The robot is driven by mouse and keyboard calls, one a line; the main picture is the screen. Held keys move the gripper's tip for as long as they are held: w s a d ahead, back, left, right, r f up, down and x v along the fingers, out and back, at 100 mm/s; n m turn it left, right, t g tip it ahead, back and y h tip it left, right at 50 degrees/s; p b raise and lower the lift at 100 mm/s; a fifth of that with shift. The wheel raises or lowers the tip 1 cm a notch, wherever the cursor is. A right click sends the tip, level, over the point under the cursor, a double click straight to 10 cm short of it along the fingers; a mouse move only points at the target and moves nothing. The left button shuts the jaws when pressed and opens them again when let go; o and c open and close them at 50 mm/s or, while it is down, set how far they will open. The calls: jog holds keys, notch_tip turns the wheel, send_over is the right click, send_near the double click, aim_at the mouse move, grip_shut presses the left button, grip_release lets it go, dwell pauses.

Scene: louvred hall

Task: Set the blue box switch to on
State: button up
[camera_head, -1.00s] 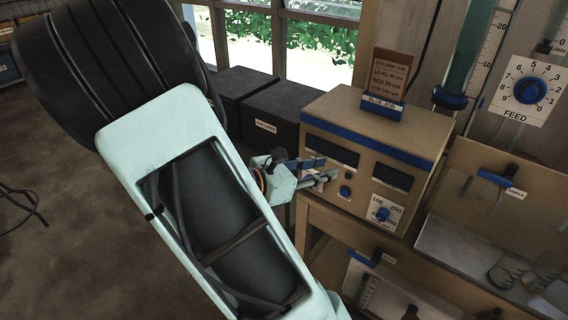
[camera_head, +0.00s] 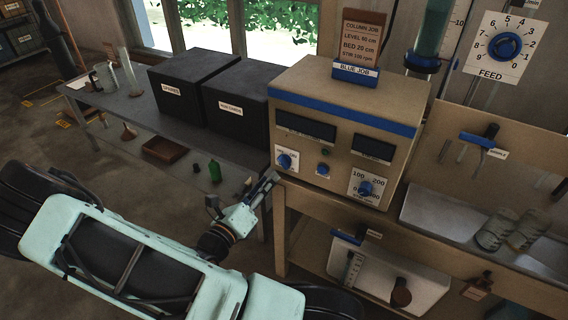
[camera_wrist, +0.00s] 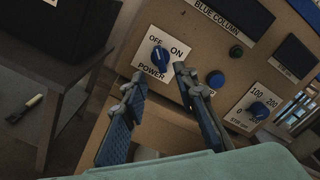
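The blue-striped tan control box (camera_head: 345,95) stands on a wooden bench, and its "BLUE COLUMN" label shows in the wrist view. Its power switch is a blue knob (camera_wrist: 160,59) on a white plate marked OFF, ON and POWER. The knob's upper end appears to lie toward OFF. In the head view the knob (camera_head: 285,160) is at the panel's lower left. My gripper (camera_wrist: 159,74) is open and empty, its fingers well apart below the knob in the picture. In the head view my gripper (camera_head: 270,180) is just below and left of the knob; contact does not show.
A second dial (camera_head: 366,188), marked 100 and 200, and a small blue button (camera_head: 322,169) share the panel. Black boxes (camera_head: 238,105) stand on the grey table at left. Glass jars (camera_head: 497,230) lie on a tray at right.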

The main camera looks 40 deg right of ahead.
aim_at(282, 164)
jog(key=b+x, duration=0.2)
jog(key=x, duration=0.5)
jog(key=shift+d+f, duration=0.15)
jog(key=shift+d, duration=0.05)
jog(key=shift+w+d, duration=0.2)
jog(key=shift+d, duration=0.2)
jog(key=shift+c, duration=0.7)
grip_shut()
